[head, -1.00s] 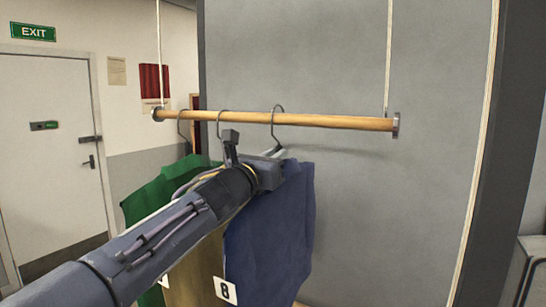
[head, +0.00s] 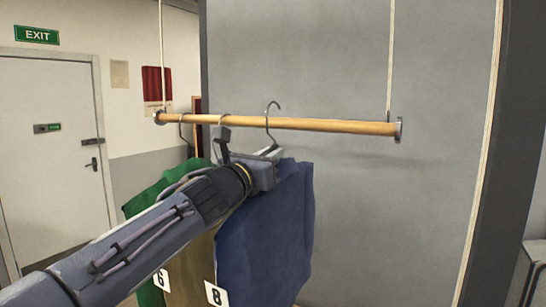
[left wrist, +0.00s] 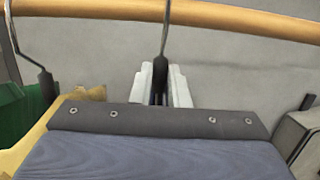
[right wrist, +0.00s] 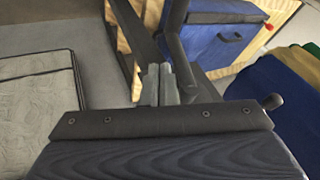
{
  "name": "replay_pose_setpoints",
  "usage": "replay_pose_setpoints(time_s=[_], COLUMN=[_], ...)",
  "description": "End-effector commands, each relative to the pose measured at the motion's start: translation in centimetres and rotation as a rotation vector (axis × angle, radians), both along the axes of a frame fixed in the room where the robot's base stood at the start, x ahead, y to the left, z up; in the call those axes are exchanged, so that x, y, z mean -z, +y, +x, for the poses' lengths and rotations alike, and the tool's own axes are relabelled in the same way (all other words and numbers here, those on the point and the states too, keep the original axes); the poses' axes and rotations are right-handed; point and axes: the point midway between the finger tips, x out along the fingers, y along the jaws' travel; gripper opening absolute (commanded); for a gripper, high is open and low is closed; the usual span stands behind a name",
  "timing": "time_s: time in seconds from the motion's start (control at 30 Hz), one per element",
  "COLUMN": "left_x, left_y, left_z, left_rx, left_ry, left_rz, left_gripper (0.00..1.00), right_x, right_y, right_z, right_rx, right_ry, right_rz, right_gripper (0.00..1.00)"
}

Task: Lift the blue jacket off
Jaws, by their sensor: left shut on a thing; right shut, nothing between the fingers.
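The blue jacket (head: 275,235) hangs from a grey wire hanger at the right of the garments. My left gripper (head: 272,155) is shut on that hanger just below its hook (head: 272,110). The hook's curve stands above the wooden rail (head: 335,125), its shank passing in front of it. In the left wrist view the hook's shank (left wrist: 165,35) rises from between the closed fingers (left wrist: 160,88). The jacket's upper left part is hidden behind my left arm. My right gripper (right wrist: 158,85) is shut and empty, outside the head view.
A green jacket (head: 150,195) and a mustard jacket (head: 192,270) hang close on the left, partly behind my arm. White number tags show low down. A grey panel (head: 300,60) stands behind the rail. A blue case (right wrist: 215,45) is near my right gripper.

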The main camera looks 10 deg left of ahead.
Motion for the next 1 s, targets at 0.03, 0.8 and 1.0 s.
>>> replay_pose_setpoints(time_s=[0.03,0.8,1.0], left_x=[-0.1,-0.1,-0.1], left_y=[0.1,1.6,2.0], left_z=[-0.3,-3.9,-4.8], left_rx=[0.001,0.002,0.001], left_ry=[-0.003,-0.003,-0.002], left_rz=[-0.002,-0.002,-0.001], left_gripper=[0.00,0.00,0.00], right_x=[0.2,0.8,0.9], right_y=[0.0,0.0,0.0], right_z=[0.0,0.0,0.0], right_rx=[0.000,0.000,0.000], right_ry=[0.000,0.000,0.000], right_rz=[0.000,0.000,0.000], right_gripper=[0.00,0.00,0.00])
